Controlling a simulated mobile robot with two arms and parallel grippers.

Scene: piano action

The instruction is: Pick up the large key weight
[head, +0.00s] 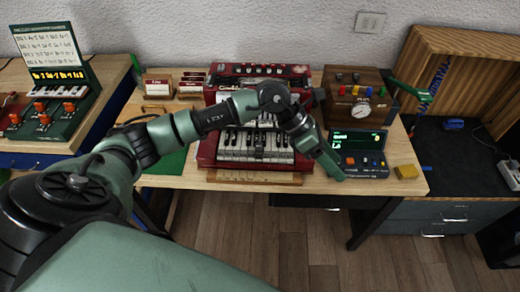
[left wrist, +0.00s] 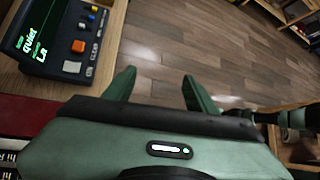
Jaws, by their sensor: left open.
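My left gripper (head: 332,166) reaches over the red instrument's right end and points down beside the console with the green screen. In the left wrist view its two fingers (left wrist: 160,88) are apart with nothing between them, above the wooden floor. A small dark block (head: 259,147) sits on the white keys of the red instrument (head: 210,148), left of the gripper. It may be a key weight, but I cannot tell its size class. My left forearm crosses in front of part of the instrument. My right gripper is not in view.
The console (head: 360,150) also shows in the left wrist view (left wrist: 70,40). A wooden box with a gauge (head: 358,100) stands behind. The table's front edge (head: 330,186) is near the gripper, with open floor beyond.

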